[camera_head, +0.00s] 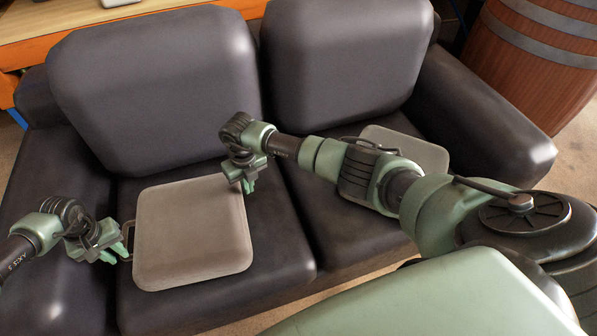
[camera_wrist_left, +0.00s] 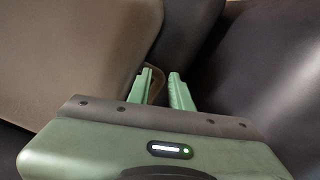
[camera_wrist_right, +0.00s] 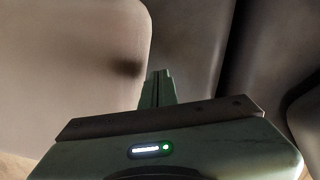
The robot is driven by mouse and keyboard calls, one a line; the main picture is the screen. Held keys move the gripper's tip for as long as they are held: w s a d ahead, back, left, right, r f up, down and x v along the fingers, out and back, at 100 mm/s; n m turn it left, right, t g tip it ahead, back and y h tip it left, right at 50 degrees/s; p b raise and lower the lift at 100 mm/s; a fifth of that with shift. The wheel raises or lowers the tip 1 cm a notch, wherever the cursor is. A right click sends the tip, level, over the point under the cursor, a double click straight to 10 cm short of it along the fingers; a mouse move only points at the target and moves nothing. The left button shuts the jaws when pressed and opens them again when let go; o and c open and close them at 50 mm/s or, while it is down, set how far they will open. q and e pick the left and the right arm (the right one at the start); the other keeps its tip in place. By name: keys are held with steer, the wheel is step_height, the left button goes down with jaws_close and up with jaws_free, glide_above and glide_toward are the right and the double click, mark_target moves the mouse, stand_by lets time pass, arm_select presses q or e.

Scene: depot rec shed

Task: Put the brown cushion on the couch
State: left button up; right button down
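A flat grey-brown cushion (camera_head: 190,235) lies on the left seat of the dark couch (camera_head: 270,225). A dark loop handle (camera_head: 128,240) shows at its left edge. My left gripper (camera_head: 125,250) is at that handle; in the left wrist view its fingers (camera_wrist_left: 163,88) are apart, with the loop (camera_wrist_left: 158,86) showing between or behind them. My right gripper (camera_head: 248,184) is at the cushion's upper right edge. In the right wrist view its fingers (camera_wrist_right: 158,88) are together beside the cushion (camera_wrist_right: 70,65). I see nothing between them; any handle there is hidden.
A second, similar cushion (camera_head: 410,148) lies on the right seat, partly behind my right arm. Two large back cushions (camera_head: 155,85) stand behind the seats. A wooden barrel (camera_head: 530,60) is at the right, and an orange-edged table (camera_head: 90,35) is behind the couch.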

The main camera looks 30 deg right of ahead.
steer(key=shift+d, duration=0.35)
steer(key=c, duration=1.8)
jaws_free()
steer(key=shift+d, duration=0.1)
arm_select(q)
steer(key=shift+a, duration=0.5)
arm_select(e)
steer(key=shift+o, duration=0.2)
arm_select(q)
step_height(320, 180, up, 12)
steer(key=shift+s, duration=0.45)
arm_select(e)
step_height(320, 180, up, 12)
steer(key=shift+s, duration=0.45)
arm_select(q)
steer(key=shift+d+f, duration=0.1)
arm_select(e)
steer(key=shift+f, duration=0.1)
